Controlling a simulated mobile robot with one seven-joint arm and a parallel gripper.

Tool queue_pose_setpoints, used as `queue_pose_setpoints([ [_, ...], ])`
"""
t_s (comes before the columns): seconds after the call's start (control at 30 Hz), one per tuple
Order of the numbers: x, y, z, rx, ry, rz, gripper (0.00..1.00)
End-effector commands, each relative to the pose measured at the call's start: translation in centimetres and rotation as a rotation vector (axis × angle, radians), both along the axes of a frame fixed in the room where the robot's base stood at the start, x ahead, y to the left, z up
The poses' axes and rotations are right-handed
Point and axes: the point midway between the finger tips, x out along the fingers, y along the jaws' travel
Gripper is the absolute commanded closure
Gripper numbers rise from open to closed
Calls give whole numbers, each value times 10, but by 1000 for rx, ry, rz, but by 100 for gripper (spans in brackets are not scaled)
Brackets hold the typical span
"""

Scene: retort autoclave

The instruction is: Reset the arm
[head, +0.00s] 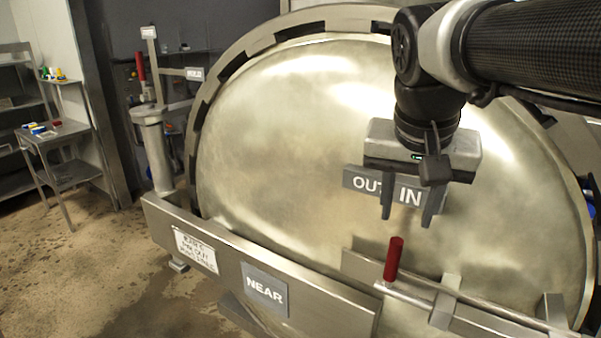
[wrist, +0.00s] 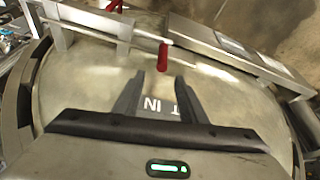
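My gripper (head: 407,208) hangs from my arm at the upper right, in front of the large round metal door (head: 290,140). Its two fingers point down and are spread apart with nothing between them. In the wrist view the fingers (wrist: 157,95) are also apart and empty. A red handle (head: 394,259) stands on a metal bar below the fingers, apart from them. The same red handle (wrist: 163,56) shows beyond the fingertips in the wrist view. An "OUT IN" sign (head: 366,183) on the door is partly covered by the gripper.
A metal beam with a "NEAR" sign (head: 265,289) and a white notice (head: 197,251) crosses in front of the door. A post (head: 155,155) with a red handle and a "HOLD" sign (head: 195,74) stands left. A small table (head: 55,134) and shelves are farther left. Floor (head: 90,260) at lower left is clear.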

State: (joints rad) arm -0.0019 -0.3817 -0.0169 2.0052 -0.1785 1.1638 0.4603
Motion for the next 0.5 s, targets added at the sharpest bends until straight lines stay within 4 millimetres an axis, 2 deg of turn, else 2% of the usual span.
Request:
queue_pose_setpoints([
  [0.3, -4, 2, 4, 2, -5, 18, 62],
  [0.37, -15, 7, 9, 2, -11, 63, 62],
  [0.5, -52, 27, 11, 0, -47, 241, 62],
])
